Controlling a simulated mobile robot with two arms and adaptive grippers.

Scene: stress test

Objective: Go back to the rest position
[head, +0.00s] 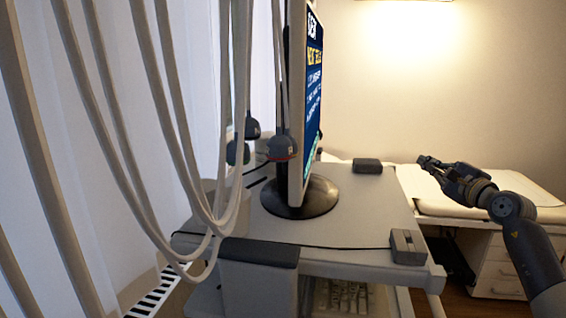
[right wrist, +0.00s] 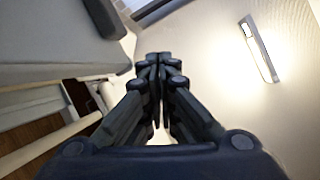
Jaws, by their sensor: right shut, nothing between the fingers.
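My right gripper (head: 428,161) is raised at the right of the head view, beyond the right edge of the grey cart. Its arm comes in from the lower right. In the right wrist view the two dark fingers of my right gripper (right wrist: 152,58) meet at their tips, shut with nothing held. No object touches the fingers. My left gripper is not in the head view.
A grey cart (head: 358,215) carries a monitor (head: 296,120) on a round black base. Several pale cables (head: 180,140) hang at the left. A padded bed (head: 520,203) stands behind my right arm. A wall lamp (right wrist: 259,50) shows in the wrist view.

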